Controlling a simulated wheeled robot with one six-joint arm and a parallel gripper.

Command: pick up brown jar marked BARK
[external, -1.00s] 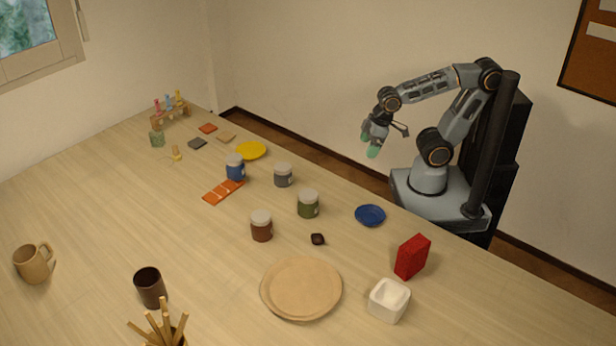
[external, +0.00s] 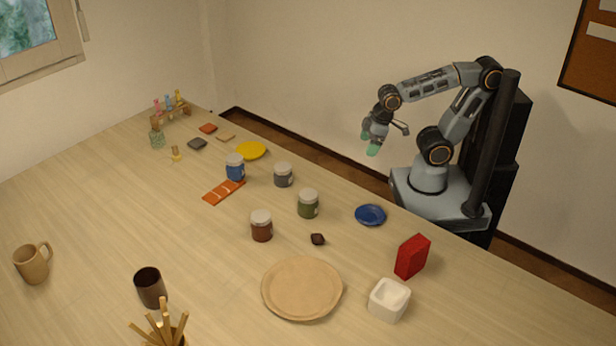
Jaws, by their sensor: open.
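A brown jar with a pale lid (external: 261,227) stands upright on the table, left of a small dark object and behind the round tan plate. Its marking is too small to read. My gripper (external: 372,144) hangs in the air beyond the table's far edge, well away from the brown jar. It is open and empty, with green fingertips pointing down.
A green jar (external: 308,204), a grey jar (external: 283,176) and a blue jar (external: 235,168) stand behind the brown jar. A small dark object (external: 318,239) lies beside it. A tan plate (external: 302,288), blue dish (external: 370,215) and red box (external: 412,257) are nearby. The table's left middle is clear.

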